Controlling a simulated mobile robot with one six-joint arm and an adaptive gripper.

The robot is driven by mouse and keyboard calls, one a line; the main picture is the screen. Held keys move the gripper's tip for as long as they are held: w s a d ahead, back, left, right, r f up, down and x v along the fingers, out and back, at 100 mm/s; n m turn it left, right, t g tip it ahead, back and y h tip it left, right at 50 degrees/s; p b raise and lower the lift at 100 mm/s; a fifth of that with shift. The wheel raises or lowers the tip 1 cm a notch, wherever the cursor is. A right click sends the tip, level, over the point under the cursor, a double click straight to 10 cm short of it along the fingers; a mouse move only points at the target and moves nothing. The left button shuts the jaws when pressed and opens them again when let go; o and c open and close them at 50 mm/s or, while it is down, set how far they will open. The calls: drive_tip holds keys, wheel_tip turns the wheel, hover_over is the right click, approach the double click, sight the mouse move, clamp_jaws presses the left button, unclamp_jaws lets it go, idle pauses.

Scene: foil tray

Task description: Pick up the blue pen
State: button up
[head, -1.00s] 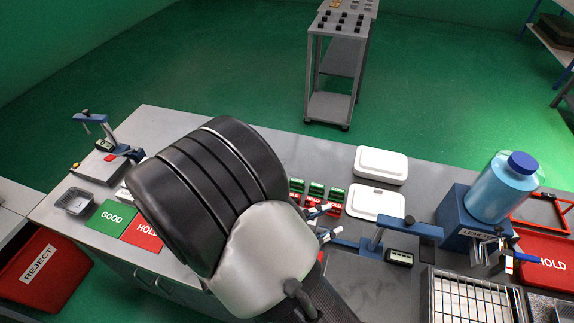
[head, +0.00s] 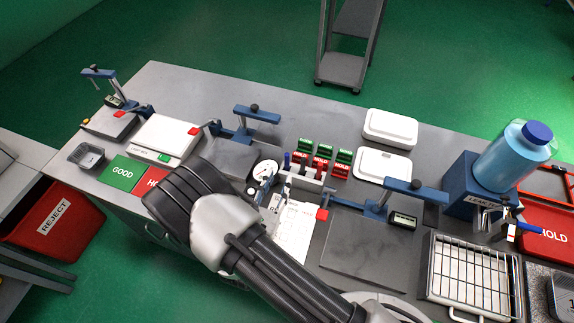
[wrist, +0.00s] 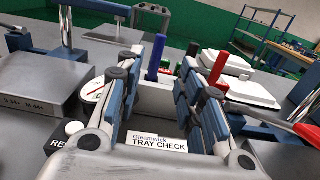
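The blue pen (wrist: 155,57) stands upright in a pale holder (wrist: 160,98), beside the left finger in the wrist view. In the head view the blue pen (head: 287,160) shows as a small blue upright at the holder's left end. In the head view my gripper (head: 278,186) is in front of the holder and partly hidden by my arm.
A dial gauge (head: 264,171) is close to the gripper's left. A Tray Check sheet (head: 296,228) lies below it. Red and green HOLD blocks (head: 321,160) stand behind the holder. A blue clamp stand (head: 385,203) is to the right, and another (head: 250,125) is behind left.

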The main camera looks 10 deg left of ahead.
sight(286, 161)
drive_tip(key=w, duration=0.3)
drive_tip(key=w+b, duration=0.1)
drive_tip(key=w, duration=0.2)
drive_tip(key=w+d, duration=0.1)
drive_tip(key=w, duration=0.2)
drive_tip(key=shift+w, duration=0.15)
drive_tip(key=shift+c, duration=0.6)
clamp_jaws()
